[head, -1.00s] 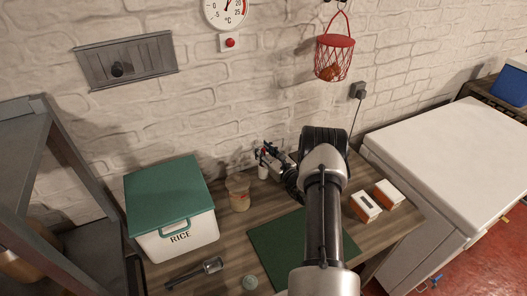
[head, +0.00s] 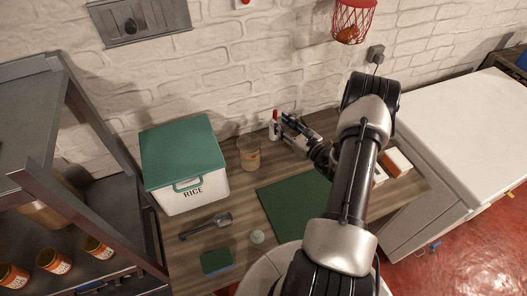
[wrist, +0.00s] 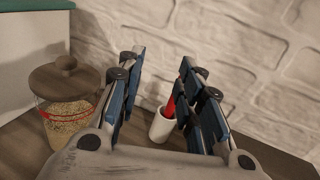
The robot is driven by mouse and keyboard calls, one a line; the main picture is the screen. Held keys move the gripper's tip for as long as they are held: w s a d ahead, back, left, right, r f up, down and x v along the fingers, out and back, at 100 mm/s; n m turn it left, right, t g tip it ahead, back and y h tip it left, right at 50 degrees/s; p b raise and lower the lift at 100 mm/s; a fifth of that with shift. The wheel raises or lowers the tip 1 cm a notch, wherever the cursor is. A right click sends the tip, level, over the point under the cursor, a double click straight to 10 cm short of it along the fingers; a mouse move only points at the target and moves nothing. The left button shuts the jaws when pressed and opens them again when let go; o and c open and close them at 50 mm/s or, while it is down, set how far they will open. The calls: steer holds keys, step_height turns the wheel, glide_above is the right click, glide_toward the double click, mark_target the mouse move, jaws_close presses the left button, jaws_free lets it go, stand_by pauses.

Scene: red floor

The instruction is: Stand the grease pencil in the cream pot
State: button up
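The cream pot (head: 273,133) stands upright on the wooden worktop near the wall; in the wrist view (wrist: 162,127) it is just beyond my fingers. The red grease pencil (wrist: 170,106) stands in the pot, leaning slightly, its upper part partly hidden by my right finger. It also shows as a red tip in the head view (head: 275,115). My gripper (head: 284,122) is beside the pot, on its right in the head view. In the wrist view my gripper (wrist: 160,85) has its fingers wide apart with nothing clasped between them.
A lidded jar (head: 249,153) stands left of the pot, near the rice bin (head: 190,190). A green mat (head: 292,205), a dark scoop-like tool (head: 207,225) and a small round object (head: 257,237) lie nearer. White-and-orange boxes (head: 397,161) are right, partly behind my arm.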

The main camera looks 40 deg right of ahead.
steer(key=w+a+r+n+g+y, duration=0.35)
steer(key=a+r+n+y, duration=0.35)
steer(key=a+r, duration=0.4)
steer(key=s+a+r+n+g+y, duration=0.1)
steer(key=s+a+r+n+g, duration=0.15)
steer(key=a, duration=0.35)
steer(key=s+a+r+n+g+y, duration=0.1)
steer(key=a+r+n+g+y, duration=0.1)
steer(key=a+r+n, duration=0.3)
steer(key=s+a+n+g+y, duration=0.1)
steer(key=s+a+n+g, duration=0.1)
steer(key=a, duration=0.5)
steer(key=s+a+r+n+g+h, duration=0.25)
steer(key=s+a+n, duration=0.25)
steer(key=s, duration=0.3)
steer(key=s+a+r+n+g+h, duration=0.2)
steer(key=s+a+n+g, duration=0.25)
steer(key=s, duration=0.25)
steer(key=s+d+r+n+t+h, duration=0.2)
steer(key=s+d+n+t+h, duration=0.1)
steer(key=s+d+n+h, duration=0.3)
steer(key=s+n+h, duration=0.1)
steer(key=s+n, duration=0.1)
steer(key=s, duration=0.1)
steer(key=shift+s+r+n+t+h, duration=0.3)
steer(key=shift+s+t+h, duration=0.05)
steer(key=shift+t, duration=0.05)
